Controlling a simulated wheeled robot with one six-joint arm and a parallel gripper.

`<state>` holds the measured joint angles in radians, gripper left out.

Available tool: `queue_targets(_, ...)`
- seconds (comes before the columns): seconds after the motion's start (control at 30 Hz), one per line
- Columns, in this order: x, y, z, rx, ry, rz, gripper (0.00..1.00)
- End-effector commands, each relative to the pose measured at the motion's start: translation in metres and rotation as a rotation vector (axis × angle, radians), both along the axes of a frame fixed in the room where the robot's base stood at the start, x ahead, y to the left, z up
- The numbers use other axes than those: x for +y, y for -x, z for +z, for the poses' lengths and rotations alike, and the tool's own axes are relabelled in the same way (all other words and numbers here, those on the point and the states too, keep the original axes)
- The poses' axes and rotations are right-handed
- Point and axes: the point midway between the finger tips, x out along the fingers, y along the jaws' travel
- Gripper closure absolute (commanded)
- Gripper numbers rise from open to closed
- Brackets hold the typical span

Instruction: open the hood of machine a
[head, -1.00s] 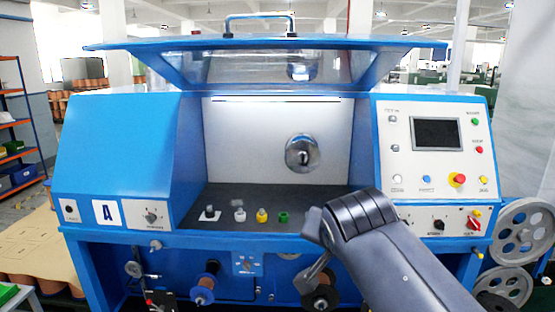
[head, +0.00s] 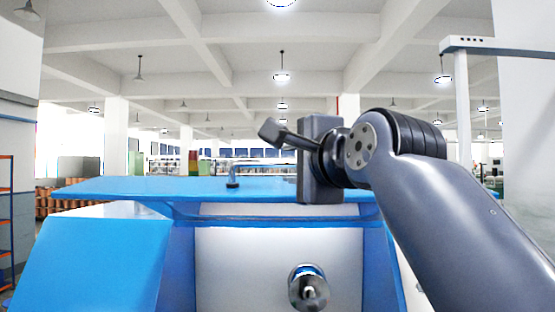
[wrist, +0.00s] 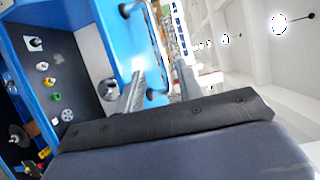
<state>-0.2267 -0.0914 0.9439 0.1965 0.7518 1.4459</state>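Machine A is the blue machine (head: 95,255) with a pale back panel, low in the head view. Its blue hood (head: 130,187) stands raised over the open work bay, seen almost edge-on.
A round metal chuck (head: 308,288) sits on the back panel below the hood. Several small knobs and parts, including a yellow one (wrist: 49,81), show inside the bay in the wrist view. An orange shelf (head: 5,220) stands at the left. Air above the hood is free.

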Motion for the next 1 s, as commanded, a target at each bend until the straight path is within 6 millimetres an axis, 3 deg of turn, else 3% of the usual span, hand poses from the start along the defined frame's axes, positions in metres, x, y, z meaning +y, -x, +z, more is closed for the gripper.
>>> queue_targets(0.2, 0.015, -0.041, 0.001, 0.003, 0.002, 0.0, 0.66)
queue_targets(0.4, 0.024, -0.064, 0.0, 0.001, 0.003, 0.0, 0.66)
queue_targets(0.8, 0.026, -0.07, -0.002, 0.0, 0.003, -0.001, 0.67)
queue_targets(1.0, 0.026, -0.07, -0.002, 0.0, 0.003, -0.001, 0.83)
